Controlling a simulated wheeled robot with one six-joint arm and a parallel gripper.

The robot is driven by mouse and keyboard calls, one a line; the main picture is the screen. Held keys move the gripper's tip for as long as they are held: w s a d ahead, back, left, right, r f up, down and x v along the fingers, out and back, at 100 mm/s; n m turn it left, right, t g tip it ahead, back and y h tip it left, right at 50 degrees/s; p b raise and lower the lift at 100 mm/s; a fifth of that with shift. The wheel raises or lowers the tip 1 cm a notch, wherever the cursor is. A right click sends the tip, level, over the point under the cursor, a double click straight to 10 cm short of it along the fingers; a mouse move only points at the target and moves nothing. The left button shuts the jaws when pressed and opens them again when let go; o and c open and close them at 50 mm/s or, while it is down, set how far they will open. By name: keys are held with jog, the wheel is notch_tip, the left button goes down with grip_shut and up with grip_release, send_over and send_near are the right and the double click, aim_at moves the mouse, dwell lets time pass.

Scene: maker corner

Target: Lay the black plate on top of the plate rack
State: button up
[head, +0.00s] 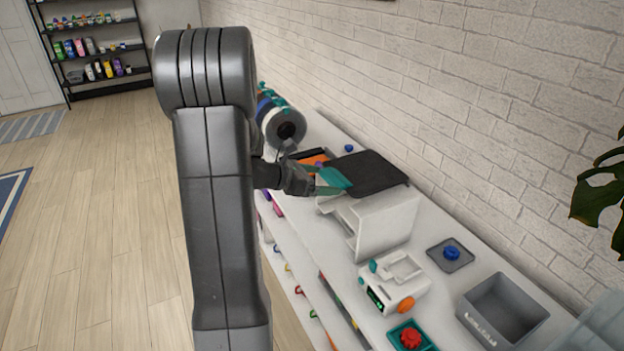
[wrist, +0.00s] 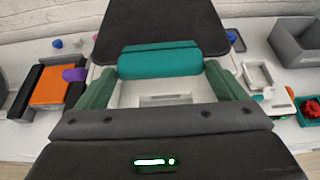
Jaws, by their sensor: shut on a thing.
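The black plate (head: 368,172) is level over the top of the white plate rack (head: 385,220). I cannot tell whether it rests on the rack or hangs just above it. My gripper (head: 327,180) is shut on the plate's teal handle (wrist: 158,60), with one green finger at each end of it. In the wrist view the black plate (wrist: 160,22) extends away from the handle, and part of the white rack (wrist: 165,98) shows below the handle. The plate hides most of the rack's top.
An orange block in a black holder (wrist: 52,88) stands left of the rack, with spools (head: 283,122) beyond. To the right are a white device with an orange knob (head: 393,282), a blue knob on a grey pad (head: 451,253), and a grey bin (head: 503,308). A brick wall runs behind.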

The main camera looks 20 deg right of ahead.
jog(key=shift+d+f+b, duration=0.15)
jog(key=shift+f+b, duration=0.75)
jog(key=shift+b, duration=0.25)
jog(key=shift+d+f+b, duration=0.1)
jog(key=shift+f+b, duration=0.75)
jog(key=shift+b, duration=0.25)
jog(key=o, duration=0.7)
jog(key=shift+f+b, duration=0.65)
jog(key=shift+b, duration=0.3)
jog(key=shift+a, duration=0.15)
jog(key=shift+s+a+b, duration=0.15)
jog(key=shift+a+b, duration=0.5)
jog(key=shift+a, duration=1.1)
jog(key=shift+s+a+b, duration=0.15)
jog(key=shift+a+b, duration=0.5)
jog(key=shift+a, duration=1.1)
jog(key=shift+a, duration=0.1)
